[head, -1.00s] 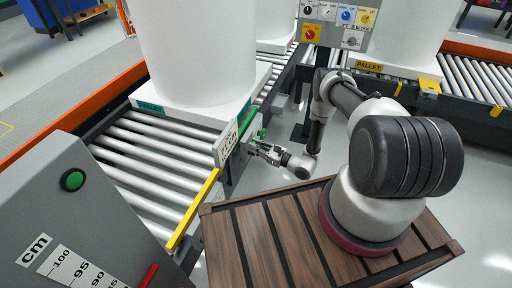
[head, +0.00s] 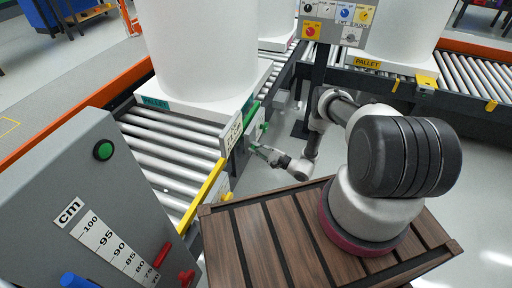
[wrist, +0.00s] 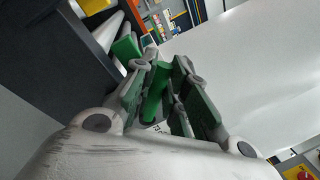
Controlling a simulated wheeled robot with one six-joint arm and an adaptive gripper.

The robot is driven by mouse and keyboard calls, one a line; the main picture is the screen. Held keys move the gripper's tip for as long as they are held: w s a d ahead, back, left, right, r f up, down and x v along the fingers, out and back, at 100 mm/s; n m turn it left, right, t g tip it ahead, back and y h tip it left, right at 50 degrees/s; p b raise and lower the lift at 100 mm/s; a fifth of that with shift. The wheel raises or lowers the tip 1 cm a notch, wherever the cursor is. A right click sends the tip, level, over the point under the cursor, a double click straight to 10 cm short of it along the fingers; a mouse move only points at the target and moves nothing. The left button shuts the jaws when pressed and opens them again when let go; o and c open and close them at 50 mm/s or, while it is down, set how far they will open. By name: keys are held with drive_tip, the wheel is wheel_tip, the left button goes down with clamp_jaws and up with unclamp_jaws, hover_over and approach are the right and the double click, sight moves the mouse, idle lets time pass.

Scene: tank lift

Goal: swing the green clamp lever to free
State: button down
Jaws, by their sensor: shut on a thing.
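The green clamp lever (wrist: 155,94) shows between my gripper's fingers in the wrist view, running along the gap between the green-padded jaws. My gripper (wrist: 160,76) is shut on it. In the head view my gripper (head: 260,150) sits low at the side of the near conveyor, just right of the white sign plate. The lever is too small there to separate clearly from the green parts around the jaws. A green bar (head: 252,112) on the conveyor's edge lies just above.
A white tank (head: 203,50) stands on a pallet (head: 150,103) on the conveyor rollers (head: 150,160). A yellow bar (head: 205,195) edges the conveyor. A grey post with a cm scale (head: 105,240) stands at the left front. A switch panel (head: 335,22) stands behind my arm.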

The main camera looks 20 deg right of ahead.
drive_tip(key=shift+s+a+f+n+g+y, duration=0.15)
drive_tip(key=shift+f+n+y, duration=0.15)
drive_tip(key=shift+n, duration=0.55)
drive_tip(key=shift+s+a+f+n+g+y, duration=0.1)
drive_tip(key=shift+s+f+n+y, duration=0.2)
drive_tip(key=shift+n, duration=0.5)
drive_tip(key=shift+s+a+f+n+g+y, duration=0.15)
drive_tip(key=shift+f+n, duration=0.25)
drive_tip(key=shift+n, duration=0.45)
drive_tip(key=shift+d, duration=0.1)
drive_tip(key=c, duration=1.4)
unclamp_jaws()
drive_tip(key=shift+w, duration=0.1)
drive_tip(key=shift+d, duration=0.1)
drive_tip(key=v, duration=1.2)
drive_tip(key=shift+f, duration=0.1)
